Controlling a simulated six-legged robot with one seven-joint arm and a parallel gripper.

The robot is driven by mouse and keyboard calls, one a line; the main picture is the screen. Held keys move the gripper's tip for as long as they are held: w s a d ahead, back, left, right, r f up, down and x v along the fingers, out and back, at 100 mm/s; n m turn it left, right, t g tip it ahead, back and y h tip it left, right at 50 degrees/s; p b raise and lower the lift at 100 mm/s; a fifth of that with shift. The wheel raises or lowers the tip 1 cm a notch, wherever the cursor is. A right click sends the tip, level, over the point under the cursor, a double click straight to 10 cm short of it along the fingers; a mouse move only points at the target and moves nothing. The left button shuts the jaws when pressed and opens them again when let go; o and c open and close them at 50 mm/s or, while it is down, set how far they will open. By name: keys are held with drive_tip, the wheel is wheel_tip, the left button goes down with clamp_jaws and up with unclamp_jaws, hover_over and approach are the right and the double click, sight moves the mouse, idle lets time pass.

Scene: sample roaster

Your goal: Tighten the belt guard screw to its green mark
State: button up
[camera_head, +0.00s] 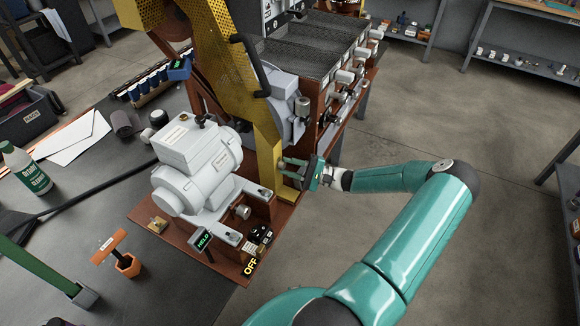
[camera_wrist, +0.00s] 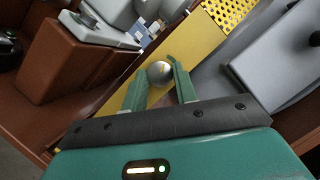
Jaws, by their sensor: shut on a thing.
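The yellow belt guard (camera_head: 262,120) runs down between the grey motor and the roaster body; it also shows in the wrist view (camera_wrist: 197,42). The belt guard screw (camera_wrist: 159,73) is a round silver head on the guard's plain lower part. My gripper (camera_head: 300,172) is at the guard's lower right side. In the wrist view, my gripper (camera_wrist: 157,70) has its two green fingers shut on the screw, one on each side. The screw's green mark cannot be made out in either view. The gripper hides the screw in the head view.
The grey motor (camera_head: 198,165) stands left of the guard on a red-brown base. A small display (camera_head: 203,241) reads HELD and a sign (camera_head: 250,267) reads OFF. An orange T-handled tool (camera_head: 125,262) and a bottle (camera_head: 27,172) are on the bench.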

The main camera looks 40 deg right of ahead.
drive_tip(key=shift+a+m+t+h, duration=0.1)
drive_tip(key=shift+m+t+h, duration=0.35)
drive_tip(key=shift+m, duration=1)
drive_tip(key=shift+a+m+t+h, duration=0.1)
drive_tip(key=shift+m+t, duration=0.65)
drive_tip(key=shift+m, duration=0.7)
drive_tip(key=o, duration=1)
drive_tip(key=shift+c, duration=0.2)
drive_tip(key=shift+f, duration=0.1)
drive_tip(key=shift+d, duration=0.1)
drive_tip(key=v, duration=1.3)
drive_tip(key=shift+s+d+f, duration=0.15)
drive_tip(key=shift+s, duration=0.15)
